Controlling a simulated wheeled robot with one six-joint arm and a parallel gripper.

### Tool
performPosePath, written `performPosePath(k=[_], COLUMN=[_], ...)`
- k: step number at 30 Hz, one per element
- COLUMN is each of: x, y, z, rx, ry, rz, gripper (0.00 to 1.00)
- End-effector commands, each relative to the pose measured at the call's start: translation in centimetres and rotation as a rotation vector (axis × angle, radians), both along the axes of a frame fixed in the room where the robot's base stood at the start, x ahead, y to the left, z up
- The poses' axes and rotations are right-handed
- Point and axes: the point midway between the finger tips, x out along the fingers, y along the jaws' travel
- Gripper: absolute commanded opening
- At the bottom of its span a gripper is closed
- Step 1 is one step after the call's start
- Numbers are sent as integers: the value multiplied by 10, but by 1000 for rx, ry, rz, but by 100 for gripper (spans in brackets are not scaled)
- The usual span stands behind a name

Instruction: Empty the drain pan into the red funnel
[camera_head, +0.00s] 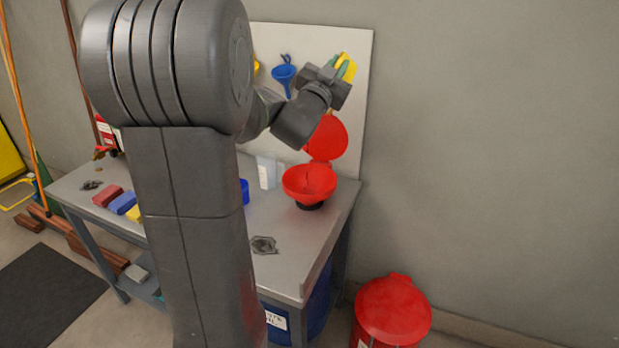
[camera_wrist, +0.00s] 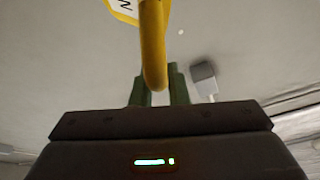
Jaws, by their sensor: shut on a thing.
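The red funnel (camera_head: 309,184) stands upright on a dark base near the right end of the bench, its red lid (camera_head: 327,138) raised behind it. My gripper (camera_head: 338,70) is high above the funnel, in front of the white board. Its green fingers are shut on the yellow handle (camera_wrist: 154,50) of a yellow thing. A corner of that thing with a white, lettered label shows at the top of the wrist view. In the head view only a small yellow part (camera_head: 347,67) shows, so I cannot tell whether it is the drain pan. The funnel's inside is only partly visible.
The grey bench (camera_head: 280,222) has a clear front right part with a dark stain. A pale container (camera_head: 267,172) stands left of the funnel. A blue funnel (camera_head: 284,75) hangs on the board (camera_head: 358,105). A red lidded bin (camera_head: 393,310) stands on the floor. My arm hides the bench middle.

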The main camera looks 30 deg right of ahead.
Motion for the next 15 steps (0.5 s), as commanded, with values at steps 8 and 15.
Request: performPosePath(k=[8, 15], x=[3, 6], y=[5, 8], z=[2, 1], rx=[-29, -53], ry=[17, 35], rz=[0, 0], gripper=[0, 0])
